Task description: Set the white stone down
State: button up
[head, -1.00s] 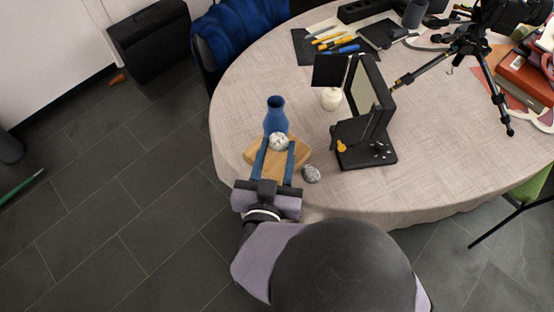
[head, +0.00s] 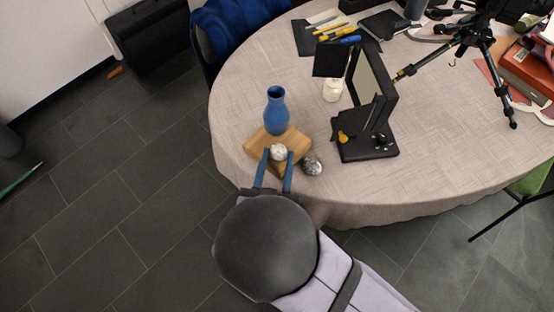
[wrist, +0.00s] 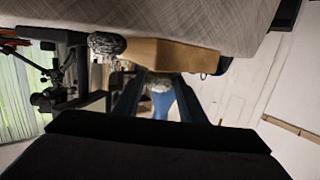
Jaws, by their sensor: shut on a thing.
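The white stone (head: 278,152) is between the blue fingertips of my gripper (head: 277,156), which is shut on it. In the head view it overlaps the near part of the wooden board (head: 297,142); I cannot tell whether it touches the board. The wrist view shows the stone (wrist: 160,86) between the two dark fingers (wrist: 160,95), with the board (wrist: 175,54) close by. The blue vase (head: 277,112) stands upright on the far part of the board, behind the stone. My arm hides the rear of the gripper in the head view.
A grey speckled stone (head: 312,166) lies just right of the board. A dark stand with a mirror-like panel (head: 368,148) stands further right, near a white candle-like object (head: 332,90). The round table's (head: 235,105) left side is bare cloth.

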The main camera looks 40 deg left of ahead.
aim_at(277, 160)
jog(key=shift+f, duration=0.1)
jog(key=shift+f, duration=0.15)
jog(key=o, duration=1.1)
jog(key=shift+r, duration=0.25)
jog(key=shift+p+v, duration=0.45)
jog(key=shift+v, duration=1.55)
jog(key=shift+f, duration=0.15)
